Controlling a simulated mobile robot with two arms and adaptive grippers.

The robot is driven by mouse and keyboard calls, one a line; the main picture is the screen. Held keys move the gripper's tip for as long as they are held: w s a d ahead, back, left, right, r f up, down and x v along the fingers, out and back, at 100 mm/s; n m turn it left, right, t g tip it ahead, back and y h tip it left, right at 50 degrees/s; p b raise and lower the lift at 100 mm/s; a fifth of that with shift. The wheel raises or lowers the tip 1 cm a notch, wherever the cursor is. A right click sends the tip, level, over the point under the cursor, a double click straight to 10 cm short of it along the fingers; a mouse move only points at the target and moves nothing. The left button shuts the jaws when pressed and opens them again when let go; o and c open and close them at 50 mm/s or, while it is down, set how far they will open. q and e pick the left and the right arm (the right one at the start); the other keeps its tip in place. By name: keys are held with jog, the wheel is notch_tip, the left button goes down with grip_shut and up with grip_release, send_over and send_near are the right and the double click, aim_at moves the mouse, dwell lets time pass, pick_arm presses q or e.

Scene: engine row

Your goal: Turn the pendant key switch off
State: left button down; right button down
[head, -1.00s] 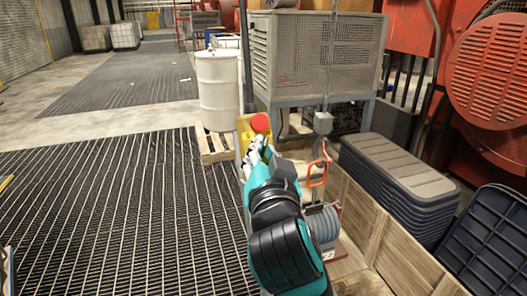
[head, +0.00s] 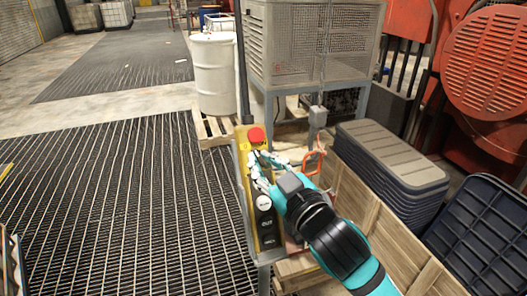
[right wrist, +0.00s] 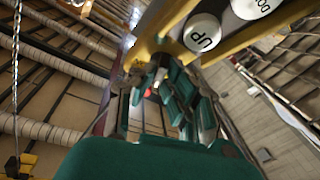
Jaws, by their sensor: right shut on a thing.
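The yellow pendant (head: 243,172) stands upright in the head view, with a red mushroom button (head: 256,135) at its top. A white push button (head: 264,202) and dark buttons show lower on its face. My right gripper (head: 258,165) reaches in from the right at the pendant's upper face, just below the red button. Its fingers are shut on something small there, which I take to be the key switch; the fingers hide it. The right wrist view shows the fingers (right wrist: 157,82) close against the yellow casing (right wrist: 165,25), beside a white button marked UP (right wrist: 202,33). My left gripper is not in view.
A white drum (head: 215,75) on a wooden pallet stands behind the pendant. A wooden crate (head: 375,225) and stacked dark lids (head: 390,155) are at the right. A grey mesh cabinet (head: 310,45) stands behind. Floor grating (head: 120,200) is clear at the left.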

jog(key=shift+w+d+r+n+g+y+p, duration=0.1)
jog(key=shift+n+g+y+p, duration=0.5)
jog(key=shift+n, duration=0.5)
jog(key=c, duration=1.7)
grip_release()
jog(key=shift+w, duration=0.1)
jog(key=v, duration=0.7)
jog(key=shift+s, duration=0.3)
